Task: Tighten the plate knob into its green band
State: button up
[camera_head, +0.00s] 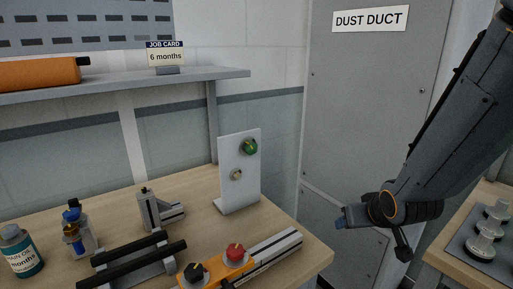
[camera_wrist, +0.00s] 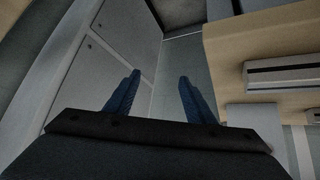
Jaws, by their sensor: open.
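A white plate (camera_head: 230,187) stands upright on the wooden bench, near its right end. It carries a round green gauge or band (camera_head: 251,148) with a brassy part near the top. A small brass-coloured knob (camera_head: 237,174) sits lower on the plate. At this size I cannot tell which part turns or where any pointer stands. My gripper (camera_head: 342,222) is right of the plate, apart from it, in front of the grey duct. Its blue fingers are spread and empty in the wrist view (camera_wrist: 160,78). The plate does not show in the wrist view.
On the bench (camera_head: 318,250) are an orange block (camera_head: 230,262) with red and black knobs, a metal rail, a black-barred stand (camera_head: 128,262), a blue-capped fitting (camera_head: 75,230) and a bottle (camera_head: 20,252). A shelf (camera_head: 215,74) overhangs behind. The dust duct (camera_head: 365,110) stands right. Another table holds pale discs (camera_head: 485,236).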

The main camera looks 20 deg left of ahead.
jog(key=w+a+r+n+t+y+p, duration=0.1)
jog(key=w+a+r+n+t+y, duration=0.1)
jog(key=a+r+y, duration=0.3)
jog(key=w+a+r+n+t+y, duration=0.1)
jog(key=w+a+r, duration=0.1)
jog(key=a, duration=0.6)
jog(key=n+y+p, duration=0.2)
jog(key=n+y, duration=0.1)
jog(key=y, duration=0.3)
send_near(253, 148)
jog(key=shift+t, duration=0.3)
jog(key=shift+p+x, duration=0.75)
jog(key=shift+x, duration=3.2)
jog(key=shift+s+a+f, duration=0.1)
jog(key=shift+s+f, duration=0.05)
jog(key=shift+f, duration=0.05)
jog(key=c, duration=1)
jog(key=shift+c, duration=0.3)
jog(key=shift+m, duration=0.3)
